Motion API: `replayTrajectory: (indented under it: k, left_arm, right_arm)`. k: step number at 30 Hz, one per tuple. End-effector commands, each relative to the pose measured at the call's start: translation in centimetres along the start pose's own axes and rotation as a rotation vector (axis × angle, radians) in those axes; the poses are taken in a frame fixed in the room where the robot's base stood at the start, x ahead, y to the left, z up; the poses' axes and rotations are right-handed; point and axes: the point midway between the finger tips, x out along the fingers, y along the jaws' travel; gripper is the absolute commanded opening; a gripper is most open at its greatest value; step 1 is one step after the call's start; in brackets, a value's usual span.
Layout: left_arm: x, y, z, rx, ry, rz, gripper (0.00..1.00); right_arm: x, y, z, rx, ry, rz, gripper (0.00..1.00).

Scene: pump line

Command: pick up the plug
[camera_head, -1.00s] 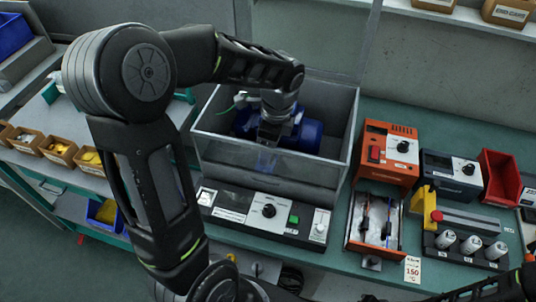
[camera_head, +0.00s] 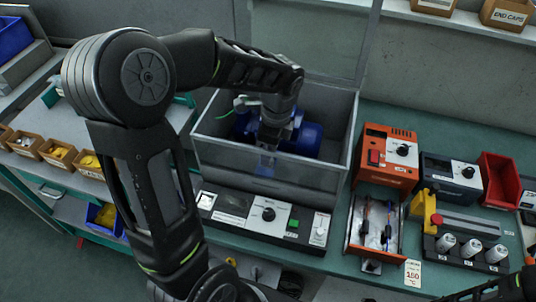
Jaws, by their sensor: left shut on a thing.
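My left gripper (camera_head: 268,142) reaches down into the clear-walled box (camera_head: 320,171), in front of the blue pump motor (camera_head: 308,138). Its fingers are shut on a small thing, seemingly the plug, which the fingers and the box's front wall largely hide. A small bluish patch (camera_head: 265,164) shows at the fingertips, behind the clear wall. My right gripper is not in view; only dark parts of my right arm show at the bottom right corner.
A control panel (camera_head: 240,222) with a knob and green button lies before the box. To the right are an orange unit (camera_head: 387,160), a dark unit (camera_head: 450,180), a red bin (camera_head: 499,180) and several grey cylinders. Small part bins (camera_head: 57,153) stand at left.

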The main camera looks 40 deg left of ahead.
Motion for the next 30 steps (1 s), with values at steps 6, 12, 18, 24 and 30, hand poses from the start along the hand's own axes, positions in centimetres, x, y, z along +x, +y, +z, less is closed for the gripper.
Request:
replayTrajectory:
  k: [6, 12, 18, 24, 30]
  left_arm:
    - [-2.0, -0.1, 0.2, 0.0, 0.001, -0.005, 0.0]
    - [-5.8, -0.1, 0.7, 0.0, 0.001, -0.006, 0.0]
    - [-9.0, -0.1, 1.0, 0.0, 0.001, -0.004, 0.0]
    - [-9.9, 0.0, 1.2, 0.0, 0.001, -0.001, 0.0]
    - [-9.9, 0.0, 1.2, 0.0, 0.0, -0.001, 0.0]
  right_arm:
    - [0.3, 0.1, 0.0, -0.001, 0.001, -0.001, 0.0]
    - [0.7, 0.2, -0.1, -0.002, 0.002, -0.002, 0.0]
    - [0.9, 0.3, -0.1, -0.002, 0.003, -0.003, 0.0]
    - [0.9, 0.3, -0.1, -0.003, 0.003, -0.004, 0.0]
    - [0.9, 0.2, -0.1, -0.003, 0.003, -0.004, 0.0]
